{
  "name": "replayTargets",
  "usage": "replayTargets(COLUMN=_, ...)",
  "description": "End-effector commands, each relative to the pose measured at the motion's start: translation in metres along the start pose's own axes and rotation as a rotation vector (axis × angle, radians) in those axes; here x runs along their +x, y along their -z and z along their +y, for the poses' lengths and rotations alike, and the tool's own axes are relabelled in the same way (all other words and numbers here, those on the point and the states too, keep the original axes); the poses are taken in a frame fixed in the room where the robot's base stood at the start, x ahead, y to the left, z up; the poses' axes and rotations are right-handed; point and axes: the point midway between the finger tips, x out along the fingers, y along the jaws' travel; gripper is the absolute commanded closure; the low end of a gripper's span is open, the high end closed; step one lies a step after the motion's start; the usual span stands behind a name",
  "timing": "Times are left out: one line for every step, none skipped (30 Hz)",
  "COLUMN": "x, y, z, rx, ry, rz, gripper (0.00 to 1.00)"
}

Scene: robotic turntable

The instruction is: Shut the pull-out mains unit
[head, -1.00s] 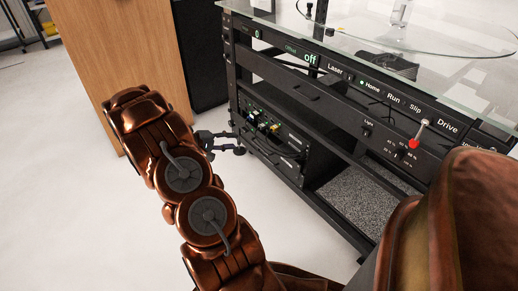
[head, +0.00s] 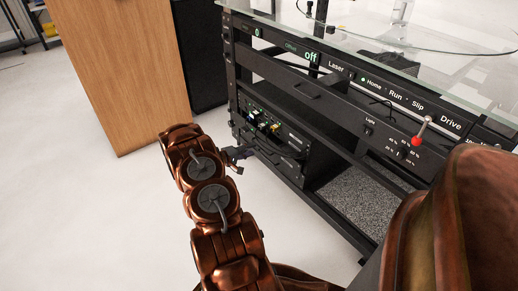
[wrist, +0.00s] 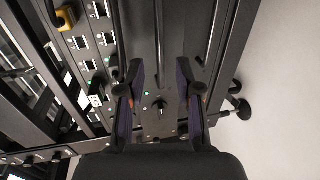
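The mains unit (head: 283,150) is a black box low at the left end of the rack, with small green lights and a yellow part on it. How far it stands out is hard to tell from the head view. In the wrist view its dark panel (wrist: 158,125), with a small knob and a green light, shows between my fingers; rows of sockets lie to the left. My gripper (head: 237,159) is at the unit's left front side. In the wrist view the fingers of my gripper (wrist: 161,92) are apart with nothing between them. Contact with the unit cannot be made out.
The black rack has a control panel (head: 395,97) and a glass top (head: 365,38) above the unit. A grey speckled slab (head: 352,203) lies on the lower shelf to the right. A wooden cabinet (head: 125,70) stands at the left. The pale floor in front is clear.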

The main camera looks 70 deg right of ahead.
Motion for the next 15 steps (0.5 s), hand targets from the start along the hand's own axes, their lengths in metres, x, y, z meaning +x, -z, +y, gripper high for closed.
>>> replayTargets(x=0.009, y=-0.001, z=-0.002, rx=0.002, ry=0.0, rz=-0.003, gripper=0.65)
replayTargets(x=0.014, y=-0.001, z=-0.003, rx=0.002, ry=0.0, rz=-0.004, gripper=0.65)
replayTargets(x=0.02, y=-0.001, z=-0.002, rx=0.002, ry=0.0, rz=-0.004, gripper=0.65)
replayTargets(x=0.024, y=-0.001, z=-0.002, rx=0.001, ry=0.0, rz=-0.003, gripper=0.65)
replayTargets(x=0.028, y=-0.001, z=-0.002, rx=0.001, ry=-0.001, rz=-0.003, gripper=0.65)
replayTargets(x=0.033, y=-0.001, z=-0.002, rx=0.0, ry=-0.001, rz=-0.003, gripper=0.65)
replayTargets(x=0.037, y=-0.001, z=-0.002, rx=-0.001, ry=-0.001, rz=-0.002, gripper=0.65)
replayTargets(x=0.04, y=-0.001, z=-0.002, rx=-0.001, ry=-0.001, rz=-0.002, gripper=0.65)
replayTargets(x=0.044, y=-0.001, z=-0.002, rx=-0.001, ry=-0.001, rz=-0.003, gripper=0.65)
replayTargets(x=0.047, y=-0.001, z=-0.002, rx=-0.001, ry=-0.001, rz=-0.003, gripper=0.65)
replayTargets(x=0.049, y=-0.001, z=-0.001, rx=-0.001, ry=-0.001, rz=-0.003, gripper=0.65)
replayTargets(x=0.052, y=-0.001, z=-0.001, rx=-0.001, ry=-0.001, rz=-0.002, gripper=0.65)
replayTargets(x=0.053, y=-0.001, z=-0.001, rx=-0.002, ry=-0.002, rz=-0.002, gripper=0.65)
replayTargets(x=0.054, y=-0.001, z=-0.001, rx=-0.002, ry=-0.002, rz=-0.002, gripper=0.65)
replayTargets(x=0.055, y=-0.001, z=0.0, rx=-0.002, ry=-0.002, rz=-0.002, gripper=0.65)
